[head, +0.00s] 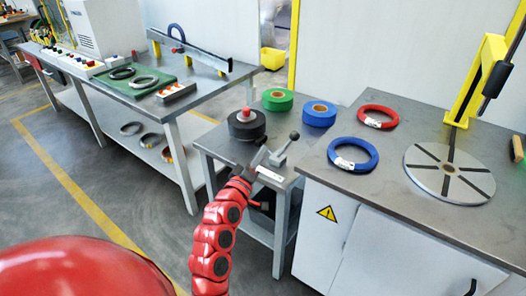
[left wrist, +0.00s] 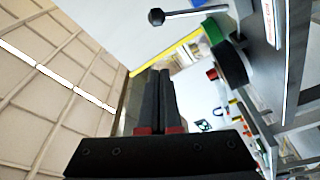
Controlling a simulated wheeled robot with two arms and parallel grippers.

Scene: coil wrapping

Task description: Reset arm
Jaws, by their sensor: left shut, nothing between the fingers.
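My left gripper (head: 260,146) is at the end of the red arm in the head view, over the small table with the tape rolls. It is seen small and partly lost against the dark things behind it. In the left wrist view its two black fingers (left wrist: 158,100) lie together, with nothing between them. A lever with a black ball knob (head: 294,135) stands close to the gripper; it also shows at the top of the left wrist view (left wrist: 156,17). My right gripper is in neither view.
A black roll (head: 246,125), a green roll (head: 278,100) and a blue roll (head: 319,113) are on the small table. The right bench holds a blue coil (head: 353,154), a red coil (head: 378,117) and a round slotted plate (head: 449,174). A long workbench (head: 205,83) stands at the left.

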